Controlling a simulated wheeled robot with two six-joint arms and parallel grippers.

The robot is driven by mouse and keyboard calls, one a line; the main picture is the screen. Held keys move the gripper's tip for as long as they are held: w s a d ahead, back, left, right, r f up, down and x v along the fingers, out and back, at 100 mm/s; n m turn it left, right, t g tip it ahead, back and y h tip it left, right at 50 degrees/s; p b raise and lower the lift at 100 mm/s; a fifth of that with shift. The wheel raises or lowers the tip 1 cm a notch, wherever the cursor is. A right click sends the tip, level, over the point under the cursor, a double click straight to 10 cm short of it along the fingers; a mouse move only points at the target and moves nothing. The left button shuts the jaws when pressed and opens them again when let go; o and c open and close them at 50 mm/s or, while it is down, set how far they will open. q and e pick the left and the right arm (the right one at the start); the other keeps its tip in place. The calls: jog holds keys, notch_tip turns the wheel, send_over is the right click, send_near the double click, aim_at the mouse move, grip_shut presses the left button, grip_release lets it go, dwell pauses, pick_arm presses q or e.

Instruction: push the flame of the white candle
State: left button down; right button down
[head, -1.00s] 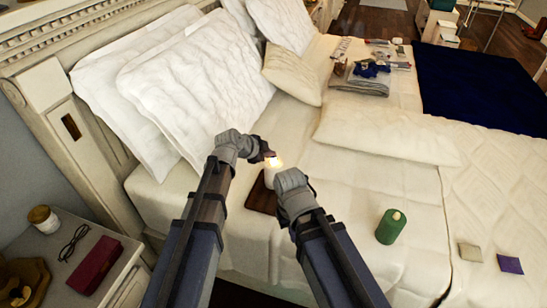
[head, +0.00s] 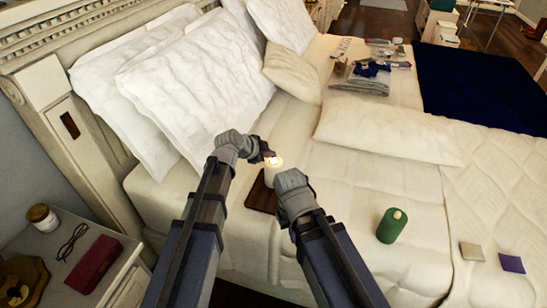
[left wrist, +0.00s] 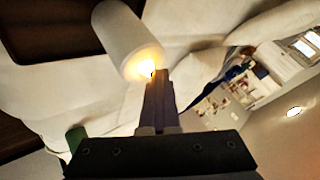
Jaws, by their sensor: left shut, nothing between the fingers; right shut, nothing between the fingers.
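The white candle (head: 269,177) stands at the bed's near left part and is lit; my right gripper hides part of it. It also shows in the left wrist view (left wrist: 127,38). Its flame (head: 275,162) glows at the top and shows in the left wrist view (left wrist: 146,69). My left gripper (head: 268,155) is shut and empty, its tips right at the flame; in the left wrist view the closed fingers (left wrist: 158,80) overlap the candle's top edge. I cannot tell whether they touch. My right gripper (head: 288,180) is shut and empty beside the candle; its fingertips are mostly hidden.
A dark brown board (head: 261,197) lies by the candle's base. A green candle (head: 391,227) stands to the right on the bed. White pillows (head: 193,85) lean at the headboard. A nightstand (head: 50,249) with a red case and glasses is at left.

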aim_at(271, 162)
pick_arm(q)
jog(key=shift+s, duration=0.15)
jog(key=shift+r+p, duration=0.3)
jog(key=shift+p, duration=0.1)
notch_tip(271, 162, up, 6)
jog(key=p, duration=0.6)
dwell(0.3)
